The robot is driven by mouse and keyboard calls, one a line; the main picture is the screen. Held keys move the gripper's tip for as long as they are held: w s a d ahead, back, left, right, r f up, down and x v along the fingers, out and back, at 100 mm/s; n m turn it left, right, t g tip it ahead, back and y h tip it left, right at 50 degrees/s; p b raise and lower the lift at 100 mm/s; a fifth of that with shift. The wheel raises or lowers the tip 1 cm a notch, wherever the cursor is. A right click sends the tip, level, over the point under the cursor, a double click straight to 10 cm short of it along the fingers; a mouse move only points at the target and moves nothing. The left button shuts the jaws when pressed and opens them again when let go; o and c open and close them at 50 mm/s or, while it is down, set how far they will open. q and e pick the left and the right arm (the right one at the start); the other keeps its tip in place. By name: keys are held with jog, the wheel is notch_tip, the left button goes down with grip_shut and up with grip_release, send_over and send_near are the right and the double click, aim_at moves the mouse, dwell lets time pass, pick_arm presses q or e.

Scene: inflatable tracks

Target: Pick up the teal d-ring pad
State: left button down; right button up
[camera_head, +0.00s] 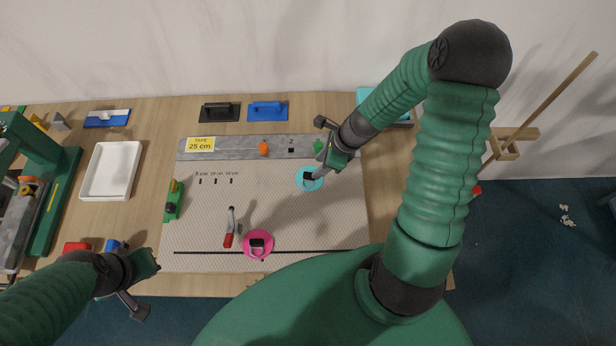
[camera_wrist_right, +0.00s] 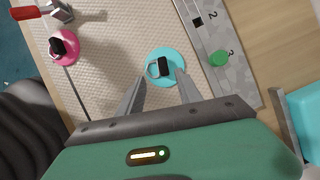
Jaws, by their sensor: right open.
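The teal d-ring pad (camera_head: 314,184) is a round disc with a black strap and a ring on top. It lies flat on the light textured mat (camera_head: 290,215). My right gripper (camera_head: 318,164) is just above and behind it in the head view. In the right wrist view the pad (camera_wrist_right: 152,82) lies beyond my right gripper's two fingertips (camera_wrist_right: 160,92), which are apart with nothing between them.
A pink d-ring pad (camera_head: 268,246) and a red-handled tool (camera_head: 228,238) lie on the mat. A grey strip (camera_head: 230,148) with orange and green knobs runs along the back. A white tray (camera_head: 108,172) is at left, and a teal box (camera_wrist_right: 304,112) at right.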

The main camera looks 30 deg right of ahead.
aim_at(310, 174)
jog(key=x, duration=0.5)
jog(key=p+x, duration=0.1)
jog(key=x, duration=0.1)
jog(key=shift+w+d+f, duration=0.25)
jog(key=shift+w+f, duration=0.05)
jog(key=shift+w, duration=0.05)
grip_shut()
